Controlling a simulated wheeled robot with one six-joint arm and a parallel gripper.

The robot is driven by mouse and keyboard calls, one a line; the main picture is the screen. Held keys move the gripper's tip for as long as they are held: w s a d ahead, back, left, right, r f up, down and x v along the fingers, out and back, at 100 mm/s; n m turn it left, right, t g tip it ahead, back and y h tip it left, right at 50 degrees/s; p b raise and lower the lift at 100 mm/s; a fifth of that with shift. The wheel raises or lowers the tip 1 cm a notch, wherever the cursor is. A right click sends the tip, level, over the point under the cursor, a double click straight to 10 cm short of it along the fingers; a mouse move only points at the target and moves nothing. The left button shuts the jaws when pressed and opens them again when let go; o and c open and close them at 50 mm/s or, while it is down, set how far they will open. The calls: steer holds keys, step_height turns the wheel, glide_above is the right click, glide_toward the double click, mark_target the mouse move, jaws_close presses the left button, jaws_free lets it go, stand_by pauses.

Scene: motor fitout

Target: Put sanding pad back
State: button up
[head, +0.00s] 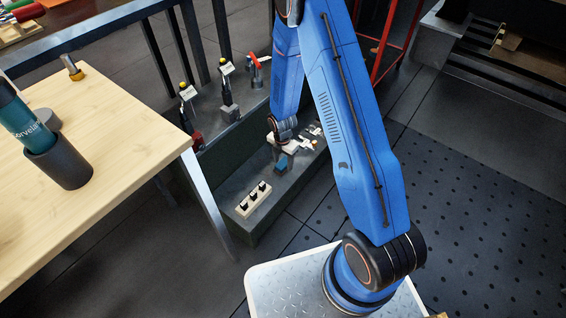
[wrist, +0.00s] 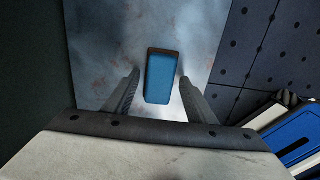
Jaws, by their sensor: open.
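The sanding pad (wrist: 161,80) is a blue block with a dark edge at its far end. In the wrist view it lies on a worn grey surface, between the two fingers of my gripper (wrist: 160,90). A gap shows on each side of it, so the fingers are open and do not touch it. In the head view my gripper (head: 288,148) is low over the grey bench ledge, and the blue pad (head: 281,163) shows just below it. The pad's underside is hidden.
A pale block with several dark knobs (head: 254,199) sits on the ledge in front. Tools on stands (head: 228,98) line the back. A wooden table (head: 110,130) with a dark cup (head: 65,165) is at left. Small parts lie right of my gripper.

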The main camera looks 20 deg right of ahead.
step_height(320, 180, up, 12)
step_height(320, 180, up, 15)
steer(key=m+t, duration=0.1)
steer(key=m, duration=0.5)
glide_above(283, 163)
steer(key=s+d, duration=0.2)
steer(key=s, duration=0.2)
steer(key=s+d+r+m+t, duration=0.1)
steer(key=s+d+r+m, duration=0.1)
steer(key=s+r+m, duration=0.7)
steer(key=s+d+r+m+t, duration=0.1)
steer(key=s+r+m, duration=0.4)
steer(key=s, duration=0.5)
steer(key=s+d+r+m+t, duration=0.1)
steer(key=s+d+r+m, duration=0.1)
steer(key=s+r+m, duration=0.3)
steer(key=shift+s+r+t, duration=0.3)
steer(key=shift+s+r, duration=1.5)
steer(key=shift+s, duration=0.85)
steer(key=shift+d, duration=0.1)
steer(key=shift+c, duration=0.2)
